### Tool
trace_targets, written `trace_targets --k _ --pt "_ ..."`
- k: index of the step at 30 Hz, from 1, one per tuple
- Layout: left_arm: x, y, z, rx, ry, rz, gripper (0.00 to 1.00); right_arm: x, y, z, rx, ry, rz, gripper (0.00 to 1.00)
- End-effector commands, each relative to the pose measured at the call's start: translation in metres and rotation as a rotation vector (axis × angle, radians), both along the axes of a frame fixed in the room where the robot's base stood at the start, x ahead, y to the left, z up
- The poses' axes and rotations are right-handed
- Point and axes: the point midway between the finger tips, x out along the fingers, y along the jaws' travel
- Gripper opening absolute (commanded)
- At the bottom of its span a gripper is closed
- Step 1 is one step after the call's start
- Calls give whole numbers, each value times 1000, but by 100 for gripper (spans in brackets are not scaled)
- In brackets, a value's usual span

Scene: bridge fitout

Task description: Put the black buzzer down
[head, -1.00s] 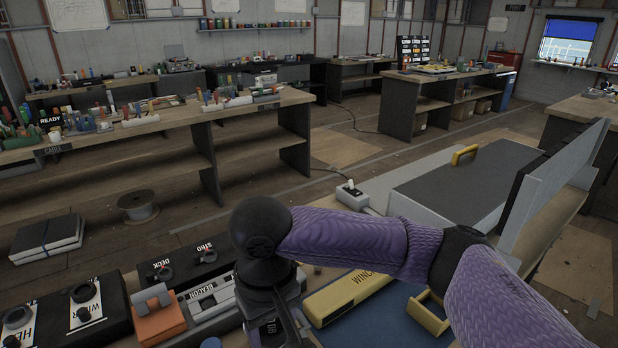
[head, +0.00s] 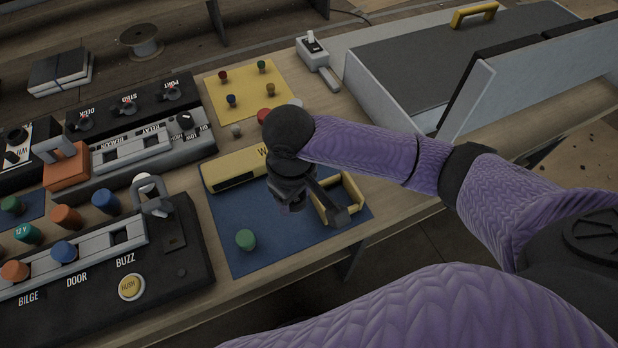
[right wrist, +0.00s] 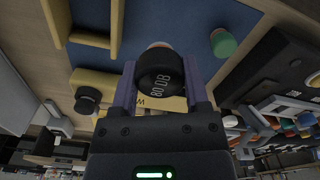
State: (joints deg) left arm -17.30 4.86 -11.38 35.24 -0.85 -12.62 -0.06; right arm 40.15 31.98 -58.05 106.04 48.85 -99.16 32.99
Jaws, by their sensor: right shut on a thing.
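My right gripper (head: 290,200) is over the blue mat (head: 225,225), beside the right end of the yellow WINCH box (head: 232,172). In the right wrist view its two fingers (right wrist: 160,82) are shut on the round black buzzer (right wrist: 160,72), marked 80 DB. The blue mat (right wrist: 160,18) shows beyond the buzzer. In the head view the hand largely hides the buzzer, and I cannot tell whether it touches the mat. My left gripper is not in view.
A black panel (head: 180,262) with a push button stands left. A yellow mat (head: 245,88) with small knobs lies behind. Bare mat shows around the green cap.

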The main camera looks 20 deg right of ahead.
Motion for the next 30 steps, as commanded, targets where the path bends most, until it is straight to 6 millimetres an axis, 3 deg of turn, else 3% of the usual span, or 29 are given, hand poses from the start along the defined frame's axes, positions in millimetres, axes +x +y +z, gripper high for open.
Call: trace_targets --k 3,12,22,23,27,30 --pt "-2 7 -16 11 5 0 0 -1 0 -32 -1 5 0 0" --pt "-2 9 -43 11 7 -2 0 -1 0 -93 -1 3 0 0" --pt "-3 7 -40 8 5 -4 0 0 0 -95 -1 0 -1 0" --pt "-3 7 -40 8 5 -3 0 0 0 -95 -1 0 -1 61" --pt "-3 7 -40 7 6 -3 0 0 0 -95 -1 0 -1 91" --pt "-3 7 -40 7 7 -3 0 0 0 -95 -1 0 -1 94"
